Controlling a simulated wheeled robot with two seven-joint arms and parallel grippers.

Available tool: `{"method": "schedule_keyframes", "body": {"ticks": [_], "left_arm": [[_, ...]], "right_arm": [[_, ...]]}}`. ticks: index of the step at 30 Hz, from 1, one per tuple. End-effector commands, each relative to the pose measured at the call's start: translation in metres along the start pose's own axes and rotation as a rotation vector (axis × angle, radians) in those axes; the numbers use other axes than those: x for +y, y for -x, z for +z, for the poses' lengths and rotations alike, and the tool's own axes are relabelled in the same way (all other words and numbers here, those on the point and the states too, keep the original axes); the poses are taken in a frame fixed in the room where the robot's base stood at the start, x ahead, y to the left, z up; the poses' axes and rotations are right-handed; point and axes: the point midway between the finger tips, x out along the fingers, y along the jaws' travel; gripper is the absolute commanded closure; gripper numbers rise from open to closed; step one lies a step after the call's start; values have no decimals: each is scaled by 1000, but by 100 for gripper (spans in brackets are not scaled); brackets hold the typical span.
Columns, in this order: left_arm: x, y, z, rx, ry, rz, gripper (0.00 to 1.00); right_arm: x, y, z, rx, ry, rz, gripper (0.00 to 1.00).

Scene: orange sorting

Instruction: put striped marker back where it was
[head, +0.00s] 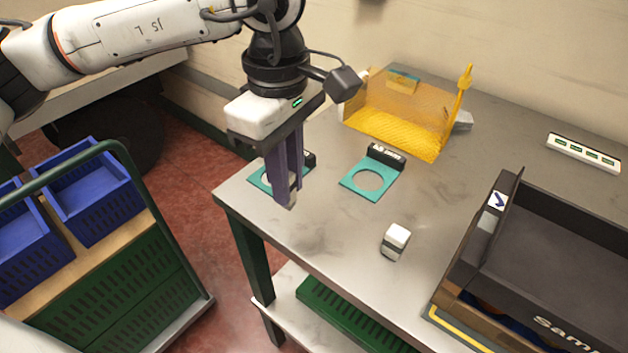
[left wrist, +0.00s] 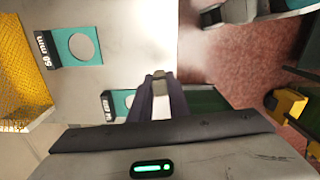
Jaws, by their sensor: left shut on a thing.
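My left gripper (head: 289,200) is shut on a small pale thing, with its fingers pointing down above the table's near left corner. In the left wrist view the held thing (left wrist: 160,86) shows as a light block with a darker end between the fingertips (left wrist: 159,78). The fingers hide most of it, so I cannot tell its stripes. A small white block with a dark band (head: 396,240) lies on the table, apart from the gripper. My right gripper is not in view.
Two teal plates with round holes lie on the table, one beside the gripper (head: 262,180) and one in the middle (head: 356,187). A yellow mesh bin (head: 398,118) stands behind them. A dark tray (head: 470,245) is at right. Blue crates (head: 85,195) stand on a cart at left.

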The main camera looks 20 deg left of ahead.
Motion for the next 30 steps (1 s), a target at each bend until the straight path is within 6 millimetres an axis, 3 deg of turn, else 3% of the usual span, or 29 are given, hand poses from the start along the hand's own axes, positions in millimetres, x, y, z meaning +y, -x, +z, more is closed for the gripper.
{"method": "schedule_keyframes", "body": {"ticks": [6,12,20,30], "left_arm": [[14,7,18,5,528,7,100],[19,16,27,7,832,11,100],[20,16,30,8,928,9,100],[19,-10,29,8,925,10,100]], "right_arm": [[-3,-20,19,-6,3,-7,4],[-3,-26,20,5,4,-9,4],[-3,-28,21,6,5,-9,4],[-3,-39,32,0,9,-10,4]]}}
